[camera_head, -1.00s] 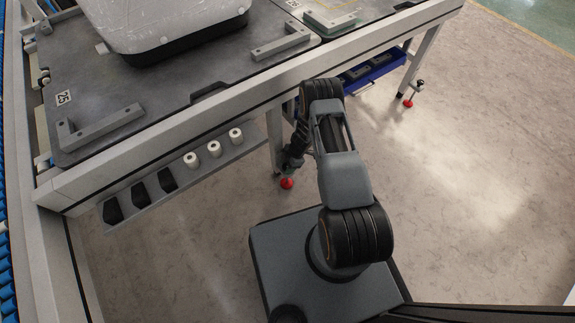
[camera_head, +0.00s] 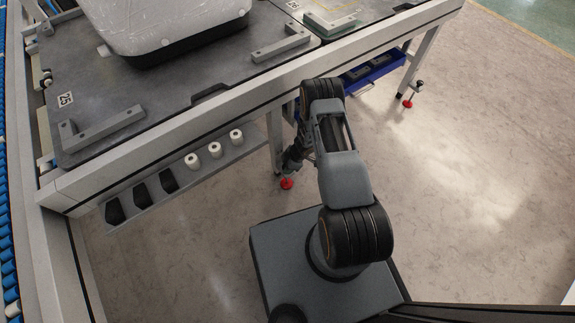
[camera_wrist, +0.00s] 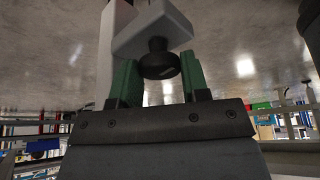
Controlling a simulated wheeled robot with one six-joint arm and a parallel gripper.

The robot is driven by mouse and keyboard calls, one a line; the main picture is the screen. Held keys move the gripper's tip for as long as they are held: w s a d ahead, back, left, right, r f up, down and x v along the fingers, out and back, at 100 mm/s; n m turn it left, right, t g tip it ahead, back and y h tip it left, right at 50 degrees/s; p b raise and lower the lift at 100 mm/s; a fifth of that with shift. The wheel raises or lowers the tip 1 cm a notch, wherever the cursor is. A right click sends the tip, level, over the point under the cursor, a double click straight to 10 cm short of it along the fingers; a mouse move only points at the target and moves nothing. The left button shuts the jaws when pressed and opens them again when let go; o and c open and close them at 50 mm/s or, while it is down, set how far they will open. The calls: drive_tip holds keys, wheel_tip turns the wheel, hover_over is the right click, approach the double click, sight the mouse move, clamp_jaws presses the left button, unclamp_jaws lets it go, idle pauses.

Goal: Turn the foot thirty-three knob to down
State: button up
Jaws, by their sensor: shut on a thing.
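In the wrist view, a round black knob (camera_wrist: 160,66) sits under a pale grey block at the end of a pale post. My gripper (camera_wrist: 159,80) has its two green fingers on either side of the knob and is shut on it. In the head view, my gripper (camera_head: 291,161) is low beside a bench leg, just above a red foot (camera_head: 287,183). My arm partly hides this area, and the knob cannot be made out there. No foot number is readable.
The workbench (camera_head: 200,125) carries a wrapped pale case (camera_head: 165,22) and grey brackets. A shelf with white rolls (camera_head: 215,149) hangs below its front edge. Another leg with a red foot (camera_head: 408,103) stands at the right, near a blue bin (camera_head: 375,68). The floor at right is clear.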

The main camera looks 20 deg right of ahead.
drive_tip(key=shift+m+t, duration=0.5)
drive_tip(key=shift+m, duration=0.7)
drive_tip(key=o, duration=0.9)
drive_tip(key=shift+r, duration=0.1)
drive_tip(key=shift+p+v, duration=3.2)
drive_tip(key=shift+v, duration=3.65)
drive_tip(key=shift+s+a, duration=0.2)
